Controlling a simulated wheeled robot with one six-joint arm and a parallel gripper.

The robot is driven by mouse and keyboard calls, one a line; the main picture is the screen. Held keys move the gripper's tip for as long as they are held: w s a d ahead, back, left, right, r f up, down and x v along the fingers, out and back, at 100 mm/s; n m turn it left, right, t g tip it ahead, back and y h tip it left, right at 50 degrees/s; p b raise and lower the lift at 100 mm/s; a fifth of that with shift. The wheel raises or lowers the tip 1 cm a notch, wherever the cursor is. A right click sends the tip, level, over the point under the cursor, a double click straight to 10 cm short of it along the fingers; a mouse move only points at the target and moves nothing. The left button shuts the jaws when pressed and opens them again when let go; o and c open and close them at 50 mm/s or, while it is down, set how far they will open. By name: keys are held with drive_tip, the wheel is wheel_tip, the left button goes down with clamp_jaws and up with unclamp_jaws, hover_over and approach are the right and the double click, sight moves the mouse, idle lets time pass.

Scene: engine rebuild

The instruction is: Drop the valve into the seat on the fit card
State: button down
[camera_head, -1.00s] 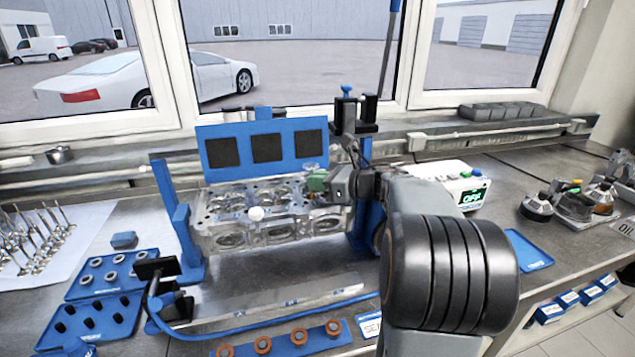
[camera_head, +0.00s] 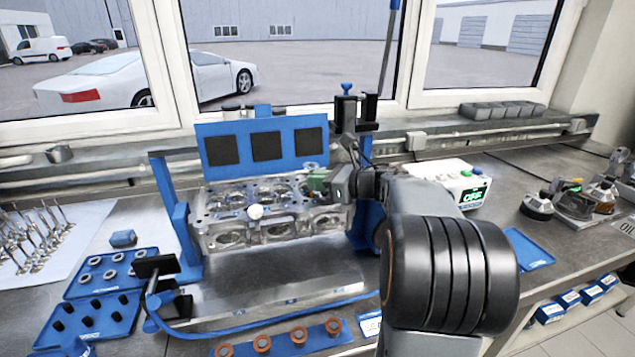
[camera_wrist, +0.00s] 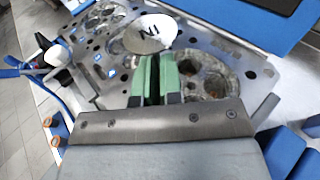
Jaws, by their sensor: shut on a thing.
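My gripper (camera_wrist: 158,82), with green finger pads, is shut on the valve (camera_wrist: 150,33). The valve's round pale metal head bears dark letters and sits just beyond the fingertips; its stem is mostly hidden between the pads. The metal cylinder head (camera_wrist: 112,77) lies below, with several round chambers and valve seats. The valve head covers part of one chamber, and I cannot tell whether it touches the metal. In the head view, my gripper (camera_head: 317,180) is over the right part of the cylinder head (camera_head: 209,218). I cannot make out the fit card.
A blue board with three dark panels (camera_head: 214,130) stands behind the cylinder head, with blue stand posts (camera_head: 185,238) beside it. A white knob (camera_head: 255,211) is at the head's front. Blue parts trays (camera_head: 100,290) and loose valves (camera_head: 38,240) lie left. A white box (camera_head: 462,190) stands right.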

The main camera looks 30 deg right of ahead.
drive_tip(key=shift+r, duration=0.25)
idle(0.6)
drive_tip(key=shift+b, duration=0.7)
idle(0.6)
drive_tip(key=shift+f+b, duration=0.35)
drive_tip(key=shift+b, duration=0.05)
idle(0.7)
drive_tip(key=shift+r, duration=0.35)
idle(0.5)
drive_tip(key=shift+b, duration=0.55)
idle(0.6)
drive_tip(key=shift+f+b, duration=0.35)
drive_tip(key=shift+b, duration=0.05)
idle(0.7)
drive_tip(key=c, duration=1.2)
unclamp_jaws()
drive_tip(key=shift+f, duration=0.1)
